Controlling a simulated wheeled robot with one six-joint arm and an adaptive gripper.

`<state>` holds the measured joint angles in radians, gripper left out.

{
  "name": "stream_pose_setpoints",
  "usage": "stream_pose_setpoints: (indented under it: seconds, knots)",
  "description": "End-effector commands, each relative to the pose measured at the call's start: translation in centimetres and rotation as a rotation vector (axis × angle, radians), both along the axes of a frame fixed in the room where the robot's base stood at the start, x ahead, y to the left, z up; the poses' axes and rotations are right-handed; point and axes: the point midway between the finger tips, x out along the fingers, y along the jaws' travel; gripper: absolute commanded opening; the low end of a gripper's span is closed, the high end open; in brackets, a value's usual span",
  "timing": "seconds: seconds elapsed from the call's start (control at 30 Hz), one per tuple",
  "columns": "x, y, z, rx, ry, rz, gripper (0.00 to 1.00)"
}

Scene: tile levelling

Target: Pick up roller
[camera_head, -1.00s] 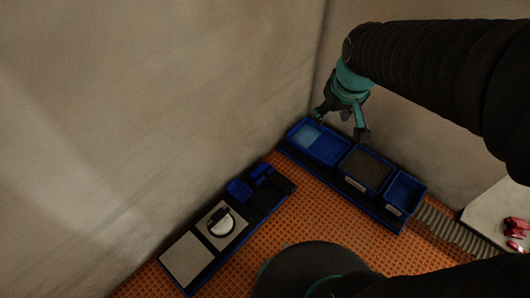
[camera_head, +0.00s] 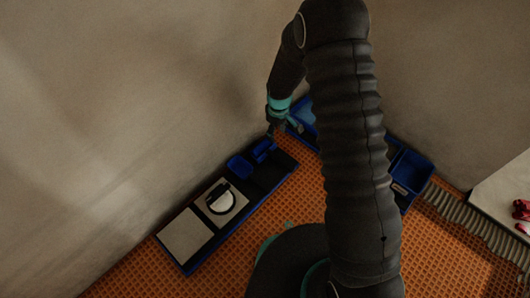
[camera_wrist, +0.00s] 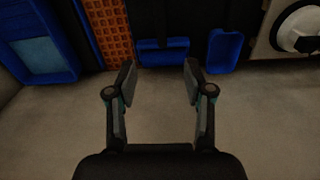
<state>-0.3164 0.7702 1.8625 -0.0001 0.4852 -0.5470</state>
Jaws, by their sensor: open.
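I cannot clearly make out a roller in either view. My gripper (camera_head: 284,130) is open and empty; in the wrist view its two fingers (camera_wrist: 160,82) are spread apart with nothing between them. It hangs by the far end of a long dark tray (camera_head: 268,180) along the left wall. That end has two small blue holders, one (camera_head: 239,166) nearer and one (camera_head: 263,150) farther. In the wrist view a blue holder (camera_wrist: 163,52) lies just beyond the fingertips and another (camera_wrist: 224,52) is to its right. Dark parts around them are too dim to tell apart.
A white tile (camera_head: 185,235) and a tile with a round-based tool (camera_head: 220,203) lie on the long tray. A blue bin (camera_head: 411,172) stands right of my arm. A blue tray with a light-blue patch (camera_wrist: 45,57) shows at left. Orange floor (camera_head: 290,205) is clear between.

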Motion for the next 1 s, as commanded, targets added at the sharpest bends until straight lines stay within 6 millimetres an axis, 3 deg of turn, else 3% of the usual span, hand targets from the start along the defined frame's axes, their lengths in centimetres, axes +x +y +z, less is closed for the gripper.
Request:
stream_pose_setpoints:
  seconds: [0.03, 0.1, 0.33, 0.6, 1.0]
  knots:
    - [-0.1, 0.3, -1.6, -0.003, 0.01, 0.015, 0.52]
    - [-0.2, 0.6, -2.9, -0.006, 0.017, 0.03, 0.52]
    - [-0.3, 0.9, -5.8, -0.009, 0.025, 0.047, 0.52]
    - [-0.2, 0.8, -10.5, -0.009, 0.025, 0.045, 0.52]
    - [-0.1, 0.8, -13.3, -0.008, 0.023, 0.045, 0.52]
